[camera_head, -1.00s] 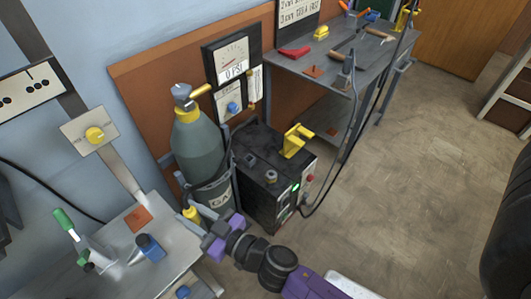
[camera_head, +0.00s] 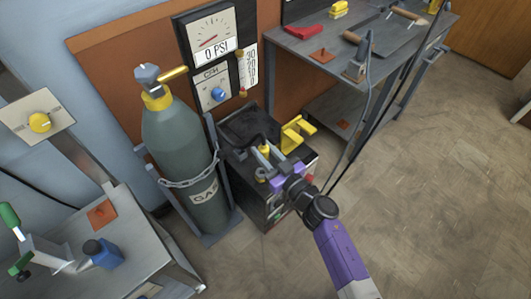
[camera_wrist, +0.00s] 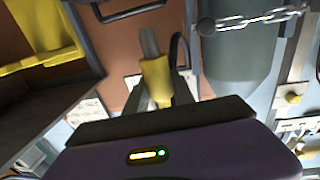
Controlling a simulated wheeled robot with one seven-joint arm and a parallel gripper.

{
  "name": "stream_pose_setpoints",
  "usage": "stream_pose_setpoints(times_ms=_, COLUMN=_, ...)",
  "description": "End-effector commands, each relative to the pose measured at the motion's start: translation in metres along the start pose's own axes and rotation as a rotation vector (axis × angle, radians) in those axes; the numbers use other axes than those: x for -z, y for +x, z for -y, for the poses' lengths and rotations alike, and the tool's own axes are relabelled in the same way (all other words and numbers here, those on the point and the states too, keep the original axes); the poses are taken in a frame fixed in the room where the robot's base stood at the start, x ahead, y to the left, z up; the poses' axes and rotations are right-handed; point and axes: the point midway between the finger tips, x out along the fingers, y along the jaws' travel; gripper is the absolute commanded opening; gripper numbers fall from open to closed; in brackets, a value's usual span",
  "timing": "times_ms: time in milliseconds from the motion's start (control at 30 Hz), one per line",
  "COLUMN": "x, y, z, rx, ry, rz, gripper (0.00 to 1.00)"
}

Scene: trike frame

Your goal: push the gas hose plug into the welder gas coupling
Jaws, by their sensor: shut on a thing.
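The gas hose plug (camera_head: 264,150) is a small yellow piece held between the fingers of my gripper (camera_head: 267,156). In the wrist view the yellow plug (camera_wrist: 156,80) shows between the fingers with a grey tip beyond it, and a black hose curves beside it. The dark welder (camera_head: 250,130) stands below, to the right of the gas cylinder. A small brass-coloured round fitting (camera_head: 261,174), apparently the gas coupling, sits on the welder's top just below and left of my gripper. The plug appears apart from it; the exact gap is hard to tell.
The grey-green gas cylinder (camera_head: 180,140) is chained in its rack left of the welder. A workbench (camera_head: 300,45) stands behind right, and a metal table (camera_head: 140,245) at front left. Floor at right is clear.

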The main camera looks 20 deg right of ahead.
Motion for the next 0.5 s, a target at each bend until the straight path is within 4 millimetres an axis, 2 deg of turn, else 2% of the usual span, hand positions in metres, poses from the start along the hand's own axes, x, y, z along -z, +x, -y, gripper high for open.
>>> stream_pose_setpoints(times_ms=33, x=-0.009, y=0.009, z=-0.002, rx=0.014, ry=0.001, rz=0.000, gripper=0.00)
stream_pose_setpoints(times_ms=167, x=-0.014, y=0.020, z=-0.004, rx=0.036, ry=0.007, rz=0.002, gripper=0.00)
stream_pose_setpoints(times_ms=500, x=-0.014, y=0.022, z=-0.004, rx=0.040, ry=0.008, rz=0.003, gripper=0.00)
